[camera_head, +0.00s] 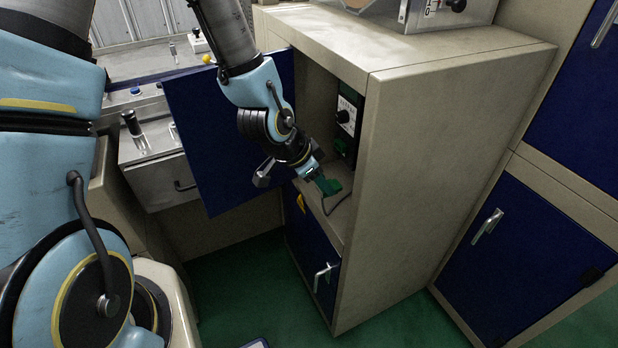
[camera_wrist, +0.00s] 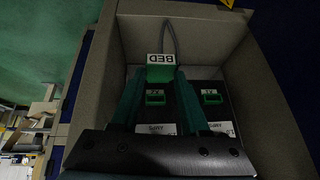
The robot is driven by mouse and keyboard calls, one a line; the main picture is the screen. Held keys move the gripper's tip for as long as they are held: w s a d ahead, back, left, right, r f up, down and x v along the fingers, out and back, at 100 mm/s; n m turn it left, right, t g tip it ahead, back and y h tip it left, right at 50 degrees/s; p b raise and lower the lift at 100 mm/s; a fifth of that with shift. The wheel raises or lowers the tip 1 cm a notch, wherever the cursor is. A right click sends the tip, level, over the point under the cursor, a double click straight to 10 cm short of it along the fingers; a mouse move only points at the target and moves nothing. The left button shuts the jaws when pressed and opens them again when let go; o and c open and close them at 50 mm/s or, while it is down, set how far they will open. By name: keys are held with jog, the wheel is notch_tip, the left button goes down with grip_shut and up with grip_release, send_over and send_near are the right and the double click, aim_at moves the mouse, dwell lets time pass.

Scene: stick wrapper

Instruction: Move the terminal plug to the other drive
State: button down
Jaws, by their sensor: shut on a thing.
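The terminal plug (camera_head: 328,186) is a small green block with a cable. In the wrist view the plug (camera_wrist: 160,74) carries a white label reading "BED". My gripper (camera_wrist: 158,84) is shut on it, with a finger on either side. In the head view my gripper (camera_head: 313,172) is at the cabinet opening, in front of the drives. Two dark drives stand side by side inside: the left drive (camera_wrist: 155,98) and the right drive (camera_wrist: 211,98) each show a green socket. The plug appears apart from both sockets. In the head view a drive (camera_head: 346,117) shows a dial.
The beige cabinet (camera_head: 455,125) surrounds the drives with close walls. Its blue door (camera_head: 205,140) stands open on the left. The plug's grey cable (camera_wrist: 168,38) runs inside the compartment. A steel drawer unit (camera_head: 155,165) stands at the left.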

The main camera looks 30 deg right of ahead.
aim_at(334, 187)
dwell(0.3)
jog(key=shift+s+d+b, duration=0.15)
jog(key=shift+d+b, duration=0.35)
jog(key=shift+d, duration=2.35)
jog(key=shift+d+b, duration=0.35)
jog(key=shift+d, duration=0.85)
jog(key=shift+c, duration=1.6)
grip_release()
jog(key=v, duration=1)
jog(key=shift+a+r, duration=0.25)
jog(key=shift+r, duration=0.1)
